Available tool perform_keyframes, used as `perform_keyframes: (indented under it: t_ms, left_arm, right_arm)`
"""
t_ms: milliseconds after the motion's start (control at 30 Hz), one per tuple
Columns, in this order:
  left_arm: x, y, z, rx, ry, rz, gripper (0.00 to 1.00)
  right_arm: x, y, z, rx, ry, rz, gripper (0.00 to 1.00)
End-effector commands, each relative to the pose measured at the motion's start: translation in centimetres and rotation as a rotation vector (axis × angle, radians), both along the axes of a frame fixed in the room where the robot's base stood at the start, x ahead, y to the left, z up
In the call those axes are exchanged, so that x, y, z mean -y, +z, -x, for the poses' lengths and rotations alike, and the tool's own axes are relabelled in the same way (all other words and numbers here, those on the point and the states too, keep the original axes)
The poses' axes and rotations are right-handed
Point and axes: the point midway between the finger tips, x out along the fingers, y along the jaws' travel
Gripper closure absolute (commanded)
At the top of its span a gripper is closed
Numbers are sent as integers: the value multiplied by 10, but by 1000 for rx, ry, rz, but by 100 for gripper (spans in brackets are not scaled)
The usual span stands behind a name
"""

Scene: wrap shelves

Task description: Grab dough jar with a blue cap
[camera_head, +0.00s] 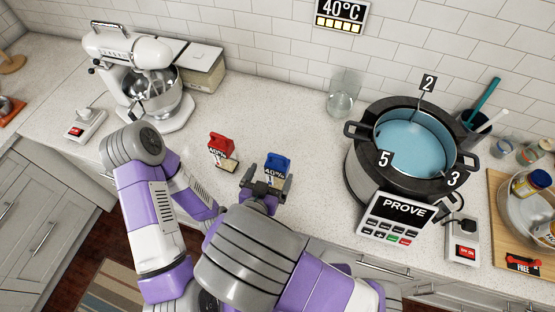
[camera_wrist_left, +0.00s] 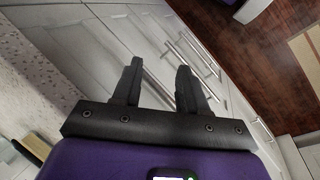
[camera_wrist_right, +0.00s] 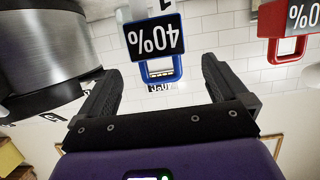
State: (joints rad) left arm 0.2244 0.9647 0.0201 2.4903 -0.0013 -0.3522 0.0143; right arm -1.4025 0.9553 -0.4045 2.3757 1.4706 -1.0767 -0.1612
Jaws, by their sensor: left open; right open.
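The dough jar with a blue cap (camera_head: 277,163) stands on the counter, its cap marked 40%. In the right wrist view its blue cap with a loop handle (camera_wrist_right: 153,45) appears upside down, with the loop's end between the fingertips in the picture. My right gripper (camera_head: 268,178) is open at the near side of this jar, its fingers (camera_wrist_right: 161,68) apart with nothing clamped. I cannot tell whether they touch the loop. A similar red-capped jar (camera_head: 221,147) stands to the left. My left gripper (camera_wrist_left: 157,75) is open and empty over cabinet fronts, hidden in the head view.
A steel pot with blue contents (camera_head: 412,140) and a PROVE panel (camera_head: 399,215) stand to the right. A glass jar (camera_head: 342,98) is behind. A white stand mixer (camera_head: 130,60) is at the back left. Bare counter (camera_head: 255,115) lies behind the jars.

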Motion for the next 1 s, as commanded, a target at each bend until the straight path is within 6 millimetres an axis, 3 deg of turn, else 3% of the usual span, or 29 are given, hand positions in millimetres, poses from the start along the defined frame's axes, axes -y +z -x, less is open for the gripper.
perform_keyframes:
  t_ms: [500,800,1000]
  left_arm:
    - [0,-2,0,0,1,0,57]
    - [0,-2,0,0,1,0,57]
    - [0,-2,0,0,0,0,57]
  right_arm:
    - [20,-27,-58,-2,-3,0,0]
    - [21,-28,-63,-2,0,0,0]
    - [21,-28,-63,-2,0,0,29]
